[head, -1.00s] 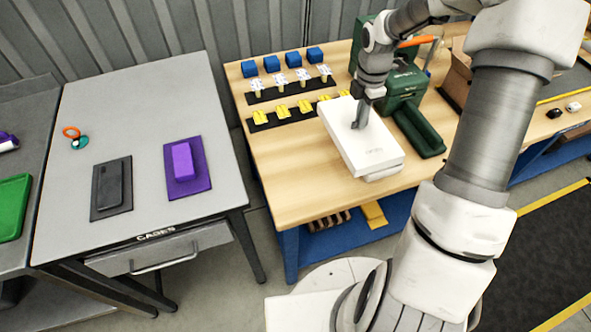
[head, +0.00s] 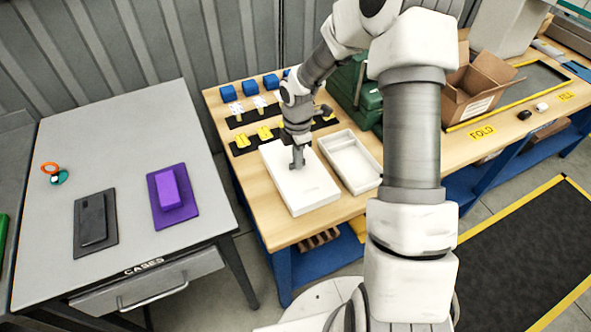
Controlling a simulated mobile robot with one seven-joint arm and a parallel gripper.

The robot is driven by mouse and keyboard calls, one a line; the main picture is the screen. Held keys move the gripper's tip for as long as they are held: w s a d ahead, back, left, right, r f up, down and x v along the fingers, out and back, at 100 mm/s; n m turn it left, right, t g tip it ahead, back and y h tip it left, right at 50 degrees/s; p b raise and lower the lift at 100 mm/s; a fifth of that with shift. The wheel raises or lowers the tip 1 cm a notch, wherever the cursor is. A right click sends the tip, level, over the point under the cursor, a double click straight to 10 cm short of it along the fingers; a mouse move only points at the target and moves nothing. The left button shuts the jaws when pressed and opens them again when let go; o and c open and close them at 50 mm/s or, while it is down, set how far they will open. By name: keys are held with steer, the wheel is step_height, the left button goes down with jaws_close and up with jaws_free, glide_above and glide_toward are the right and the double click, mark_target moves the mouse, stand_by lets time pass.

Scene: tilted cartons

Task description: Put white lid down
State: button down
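The white lid (head: 308,194) is a flat white rectangle near the front left of the wooden table (head: 275,228). It lies flat, on or just above the table; I cannot tell which. My gripper (head: 297,165) points down at the lid's top, near its far half, and its fingers meet the lid there. The fingertips are too small to show clearly whether they grip it. An open white box (head: 374,178) stands just right of the lid, empty inside, its right end partly behind my arm.
Yellow pieces (head: 264,133) on a black strip and blue blocks (head: 228,93) stand behind the lid. A green case (head: 343,90) is at the back. A cardboard box (head: 480,88) is to the right. The grey table (head: 120,150) holds a purple case (head: 171,190).

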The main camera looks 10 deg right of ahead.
mark_target(296, 171)
steer(key=shift+a+f, duration=0.25)
steer(key=shift+f, duration=1.9)
steer(key=shift+f, duration=0.15)
steer(key=c, duration=1)
jaws_free()
steer(key=shift+c, duration=0.2)
